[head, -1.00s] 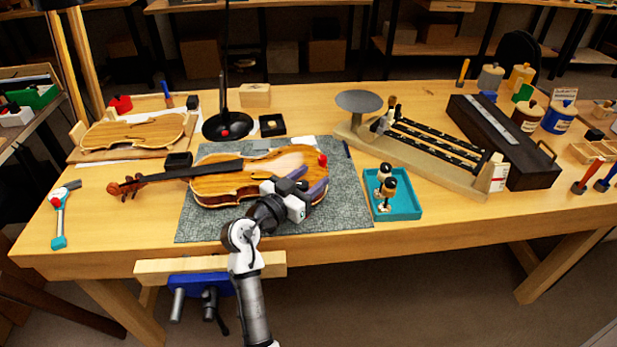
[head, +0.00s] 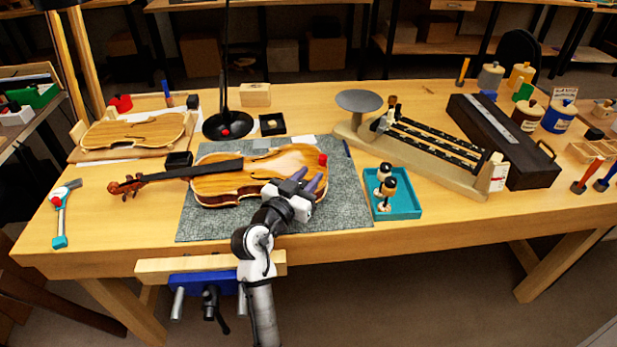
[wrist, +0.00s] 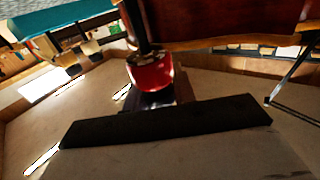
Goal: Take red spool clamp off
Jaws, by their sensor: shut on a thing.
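The violin (head: 225,186) lies on the grey mat, neck to the left. The red spool clamp (head: 323,160) stands at the right end of its body, on the edge. My gripper (head: 311,178) reaches in from the front, its purple fingers at that end, and is shut on the clamp; the finger contact itself is hard to see. In the wrist view the clamp's red spool (wrist: 150,72) is in the middle, with a dark post above it and the violin's dark red-brown side (wrist: 230,18) next to it. The clamp's far parts are hidden.
A teal tray (head: 408,211) with small dark-topped spool pieces stands right of the mat (head: 345,205). A black lamp base (head: 228,126) and a small black box (head: 272,125) stand behind the violin. The table's front right is clear.

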